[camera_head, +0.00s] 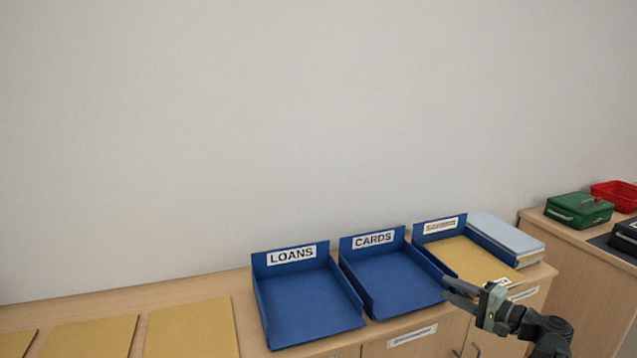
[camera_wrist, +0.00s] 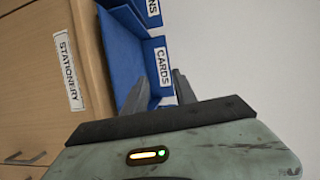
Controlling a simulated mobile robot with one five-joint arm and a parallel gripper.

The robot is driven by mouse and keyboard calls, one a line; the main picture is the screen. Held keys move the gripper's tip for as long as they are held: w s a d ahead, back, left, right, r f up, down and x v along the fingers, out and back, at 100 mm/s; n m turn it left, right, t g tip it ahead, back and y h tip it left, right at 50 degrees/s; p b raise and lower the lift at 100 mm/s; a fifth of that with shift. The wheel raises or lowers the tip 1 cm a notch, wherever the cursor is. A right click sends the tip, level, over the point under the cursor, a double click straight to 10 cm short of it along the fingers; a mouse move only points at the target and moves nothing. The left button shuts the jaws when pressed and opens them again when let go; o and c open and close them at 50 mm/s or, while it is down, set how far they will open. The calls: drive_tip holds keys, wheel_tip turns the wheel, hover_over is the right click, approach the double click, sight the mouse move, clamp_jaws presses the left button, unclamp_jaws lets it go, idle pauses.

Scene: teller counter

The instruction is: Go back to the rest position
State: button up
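My gripper (camera_head: 449,290) is in the lower right of the head view, in front of the third tray and near the right wall of the CARDS tray (camera_head: 391,287). Its fingers are apart, with nothing seen between them. In the wrist view the two fingers (camera_wrist: 160,84) also stand apart, with the blue CARDS tray behind them. My arm comes in from the lower right. A yellow folder (camera_head: 478,262) lies in the third blue tray (camera_head: 422,231), whose label I cannot read. The gripper covers part of the view there.
The empty LOANS tray (camera_head: 308,306) stands left of the CARDS tray. Several yellow folders (camera_head: 190,330) lie on the counter at left. A grey-blue stack (camera_head: 506,236) is right of the trays. A green box (camera_head: 578,209) and red basket (camera_head: 612,196) stand on the right cabinet.

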drive_tip(key=w+a+r+n+g+y+p, duration=0.1)
drive_tip(key=a+r+n+g+p, duration=0.15)
drive_tip(key=a, duration=0.55)
drive_tip(key=w+a+r+n+g+y+p, duration=0.15)
drive_tip(key=a+p, duration=0.25)
drive_tip(key=a, duration=0.4)
drive_tip(key=s+a+f+n+g+h+p, duration=0.1)
drive_tip(key=s+a+n+g+h+p, duration=0.25)
drive_tip(key=a+p, duration=0.4)
drive_tip(key=s+a+f+n+g+h+p, duration=0.1)
drive_tip(key=s+a+n+g+h+p, duration=0.25)
drive_tip(key=a, duration=0.75)
drive_tip(key=s+d+f+g+h, duration=0.1)
drive_tip(key=d+f+h, duration=0.1)
drive_tip(key=d, duration=0.3)
drive_tip(key=s+d+f+g+h, duration=0.1)
drive_tip(key=d+g+h, duration=0.1)
drive_tip(key=d, duration=0.3)
drive_tip(key=shift+s+d+f+h, duration=0.15)
drive_tip(key=shift+s+f+h, duration=0.2)
drive_tip(key=shift+h, duration=0.3)
